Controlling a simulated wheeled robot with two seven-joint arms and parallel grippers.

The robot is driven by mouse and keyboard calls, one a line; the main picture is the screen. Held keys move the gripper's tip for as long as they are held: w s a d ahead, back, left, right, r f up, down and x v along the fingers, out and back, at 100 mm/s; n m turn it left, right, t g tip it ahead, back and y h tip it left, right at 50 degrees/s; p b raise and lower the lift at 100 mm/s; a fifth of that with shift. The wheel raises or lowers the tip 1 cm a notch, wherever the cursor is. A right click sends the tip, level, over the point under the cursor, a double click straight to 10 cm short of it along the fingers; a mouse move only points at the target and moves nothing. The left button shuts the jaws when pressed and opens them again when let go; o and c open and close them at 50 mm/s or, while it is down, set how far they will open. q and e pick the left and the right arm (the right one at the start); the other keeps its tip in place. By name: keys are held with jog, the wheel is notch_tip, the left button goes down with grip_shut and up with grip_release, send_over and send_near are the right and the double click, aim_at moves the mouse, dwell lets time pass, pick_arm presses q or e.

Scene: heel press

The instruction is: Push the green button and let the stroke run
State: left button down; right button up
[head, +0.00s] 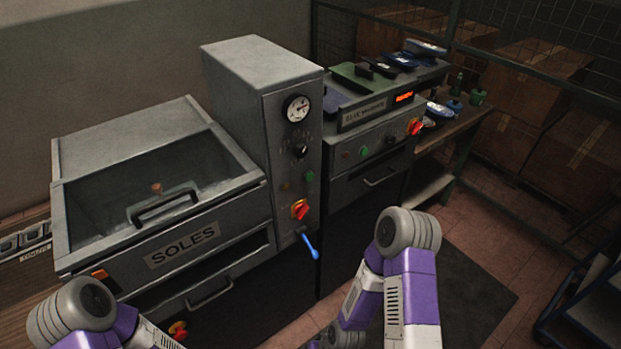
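A green button (310,175) is on the front of the tall grey cabinet (262,75), below a round gauge (297,108) and a black knob (300,150). A second green button (364,151) is on the front panel of the machine to its right. The frame does not show which one the task means. Both of my arms show only by their purple and grey links, low at the left and at the lower centre right. Neither gripper shows. No part of my arms touches either button.
A red-and-yellow switch (300,209) and a blue-handled lever (310,246) sit below the first button. The glass-lidded SOLES machine (158,185) stands at left. Another red switch (415,127) is further right. A blue cart (590,300) stands at lower right. Boxes stand behind the mesh.

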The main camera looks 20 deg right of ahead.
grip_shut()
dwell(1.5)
